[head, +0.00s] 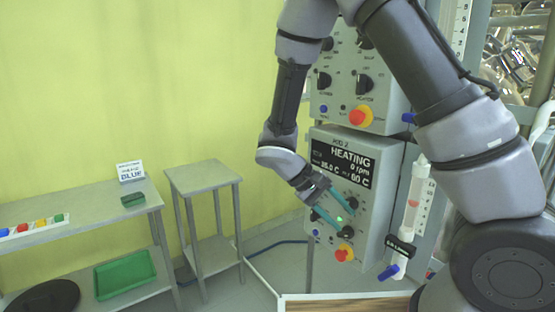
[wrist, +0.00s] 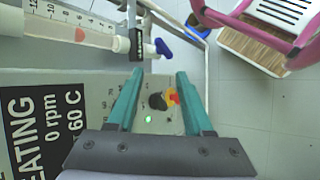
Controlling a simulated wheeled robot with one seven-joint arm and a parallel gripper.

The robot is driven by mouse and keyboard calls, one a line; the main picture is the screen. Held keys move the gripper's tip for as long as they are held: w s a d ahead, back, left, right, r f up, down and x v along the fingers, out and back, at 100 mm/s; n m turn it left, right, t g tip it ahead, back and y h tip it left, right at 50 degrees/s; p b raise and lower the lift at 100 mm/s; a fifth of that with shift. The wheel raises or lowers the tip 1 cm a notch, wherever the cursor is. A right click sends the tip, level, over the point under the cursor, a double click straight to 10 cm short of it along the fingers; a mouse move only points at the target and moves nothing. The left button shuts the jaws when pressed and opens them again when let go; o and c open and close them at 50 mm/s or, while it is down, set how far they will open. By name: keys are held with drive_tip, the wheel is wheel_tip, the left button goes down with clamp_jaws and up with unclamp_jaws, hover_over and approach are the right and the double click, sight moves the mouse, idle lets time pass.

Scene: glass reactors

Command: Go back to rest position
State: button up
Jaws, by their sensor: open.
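My gripper (head: 338,214) is at the front of the lower control box (head: 385,160), whose display reads HEATING, 0 rpm and 60 C. Its two teal fingers are spread open with nothing between them in the wrist view (wrist: 160,80). A green light (head: 340,218) is lit on the panel. In the head view the button (head: 343,254) is below the fingers. I cannot tell whether a finger touches the panel.
An upper control box (head: 385,95) sits above. A glass tube with a blue valve (head: 388,272) stands right of the boxes. A small metal table (head: 203,177) and a bench (head: 85,215) stand left. A pink-framed chair (wrist: 262,52) is in the wrist view. Open floor lies between.

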drive_tip(key=s+d+r+m+t+y, duration=0.2)
drive_tip(key=d+r+y, duration=0.1)
drive_tip(key=r, duration=0.6)
drive_tip(key=s+d+r+m+t+y, duration=0.2)
drive_tip(key=d+r+m+t+y, duration=0.1)
drive_tip(key=r, duration=0.7)
drive_tip(key=s+d+r+m+t+y, duration=0.2)
drive_tip(key=d+r+m+t+y, duration=0.1)
drive_tip(key=r, duration=0.6)
drive_tip(key=shift+d+r+y, duration=0.2)
drive_tip(key=shift+r+y, duration=0.1)
drive_tip(key=shift+y, duration=0.6)
